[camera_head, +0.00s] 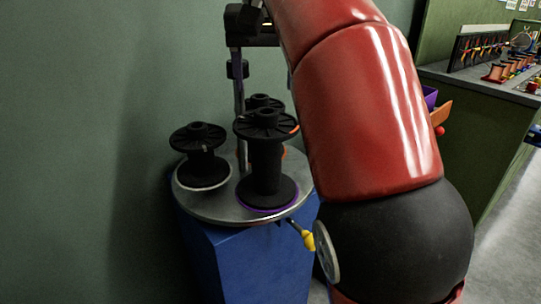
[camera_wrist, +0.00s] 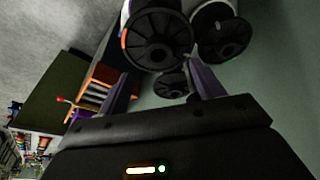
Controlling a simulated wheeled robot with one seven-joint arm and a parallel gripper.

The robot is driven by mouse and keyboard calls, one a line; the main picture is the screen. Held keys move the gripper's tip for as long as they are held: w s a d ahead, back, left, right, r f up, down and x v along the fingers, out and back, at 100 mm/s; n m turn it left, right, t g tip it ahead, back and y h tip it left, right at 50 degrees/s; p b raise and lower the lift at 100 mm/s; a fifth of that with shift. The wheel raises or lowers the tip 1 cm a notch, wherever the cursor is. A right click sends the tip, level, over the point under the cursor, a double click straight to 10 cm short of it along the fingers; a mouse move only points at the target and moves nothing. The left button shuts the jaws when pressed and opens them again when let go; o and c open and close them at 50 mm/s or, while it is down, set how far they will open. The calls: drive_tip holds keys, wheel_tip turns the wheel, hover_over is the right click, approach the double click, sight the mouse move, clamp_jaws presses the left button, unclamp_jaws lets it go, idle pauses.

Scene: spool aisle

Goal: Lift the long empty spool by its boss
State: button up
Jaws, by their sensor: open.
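Several black spools stand upright on a round metal plate (camera_head: 222,207). The front one (camera_head: 265,160) is the tallest I can see whole, with a bare core, a raised boss on its top flange and a purple edge at its base. A shorter spool (camera_head: 201,165) with a pale base edge stands to its left. Another (camera_head: 262,102) is mostly hidden behind the front one. The wrist view shows their top flanges: a large one (camera_wrist: 158,45), one to its right (camera_wrist: 225,38) and a smaller-looking one (camera_wrist: 172,86). My gripper (camera_wrist: 165,78) is open and empty, above the spools.
The plate sits on a blue pedestal (camera_head: 255,265) close to the green wall (camera_head: 80,150). A yellow-tipped handle (camera_head: 307,240) sticks out at the pedestal's front right. A counter (camera_head: 490,90) with small spools stands at the right. Bare floor (camera_head: 490,260) lies before it.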

drive_tip(key=b+x, duration=0.2)
drive_tip(key=x, duration=0.4)
drive_tip(key=shift+s, duration=0.15)
clamp_jaws()
drive_tip(key=shift+r, duration=0.15)
